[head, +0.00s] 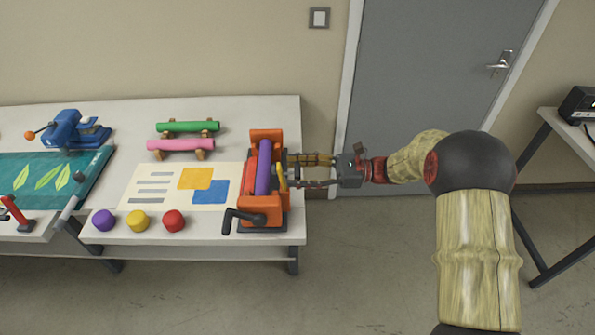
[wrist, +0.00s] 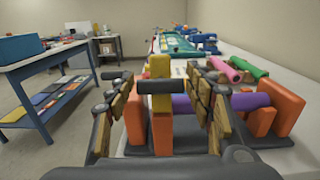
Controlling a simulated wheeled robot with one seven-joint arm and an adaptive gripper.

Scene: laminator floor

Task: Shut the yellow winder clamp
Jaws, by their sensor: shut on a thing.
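The winder (head: 262,212) is an orange frame at the right end of the white table, with a purple roll (head: 263,168) across it and a black crank at its front. Its yellow clamp (head: 282,178) is at the side facing my arm. In the wrist view the yellow clamp (wrist: 161,128) stands up with a black crossbar on it, between my two fingers. My gripper (head: 290,171) reaches in from the right and is shut on the clamp. The exact finger contact is hard to see. Behind the clamp, the purple roll (wrist: 200,103) is partly hidden by the fingers.
Green (head: 188,127) and pink (head: 181,144) rolls lie on wooden stands left of the winder. A printed sheet (head: 150,190) and purple, yellow and red knobs (head: 174,221) are at the front. A grey door (head: 425,90) is behind my arm. Floor right of the table is free.

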